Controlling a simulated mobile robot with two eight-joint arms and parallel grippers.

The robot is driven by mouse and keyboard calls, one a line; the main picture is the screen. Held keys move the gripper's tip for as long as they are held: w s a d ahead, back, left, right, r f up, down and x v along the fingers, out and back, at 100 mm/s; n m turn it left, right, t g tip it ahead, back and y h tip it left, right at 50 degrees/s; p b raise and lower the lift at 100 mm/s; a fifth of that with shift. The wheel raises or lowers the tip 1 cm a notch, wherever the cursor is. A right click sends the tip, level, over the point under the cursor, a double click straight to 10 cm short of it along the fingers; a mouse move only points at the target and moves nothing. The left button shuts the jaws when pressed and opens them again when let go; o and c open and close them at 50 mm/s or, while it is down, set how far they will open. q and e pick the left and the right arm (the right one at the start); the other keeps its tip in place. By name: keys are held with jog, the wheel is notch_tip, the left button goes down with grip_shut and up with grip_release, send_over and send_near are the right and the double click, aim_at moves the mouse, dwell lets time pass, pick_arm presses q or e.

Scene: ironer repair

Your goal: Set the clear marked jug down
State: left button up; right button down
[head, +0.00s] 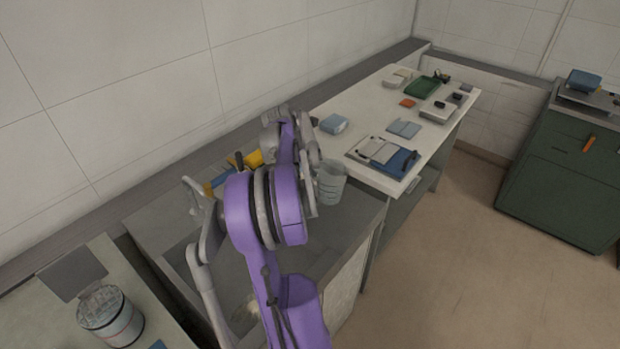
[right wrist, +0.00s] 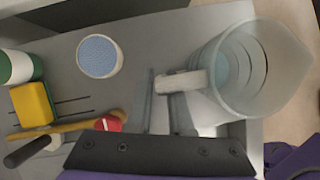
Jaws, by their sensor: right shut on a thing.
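The clear marked jug (head: 331,184) is at the right end of the grey counter, by the white table's near corner. In the right wrist view the jug (right wrist: 245,70) shows from above, its handle toward my fingers. My right gripper (right wrist: 164,95) is shut on the jug's handle. In the head view the purple arm hides most of the hand and part of the jug. The jug looks upright; I cannot tell whether its base touches the grey counter (head: 348,213). My left gripper is not in view.
In the right wrist view, a blue-topped round cup (right wrist: 100,56), a yellow block (right wrist: 32,104), a green-and-white container (right wrist: 18,67) and a red-tipped tool (right wrist: 110,123) lie left of the jug. The white table (head: 370,112) behind holds several items. A lidded jar (head: 110,315) stands front left.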

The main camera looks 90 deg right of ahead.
aim_at(309, 176)
jog(key=shift+w+f, duration=0.1)
jog(key=shift+f, duration=1.65)
jog(key=shift+f, duration=0.15)
jog(key=c, duration=0.8)
grip_release()
jog(key=v, duration=1.2)
jog(key=shift+a, duration=0.15)
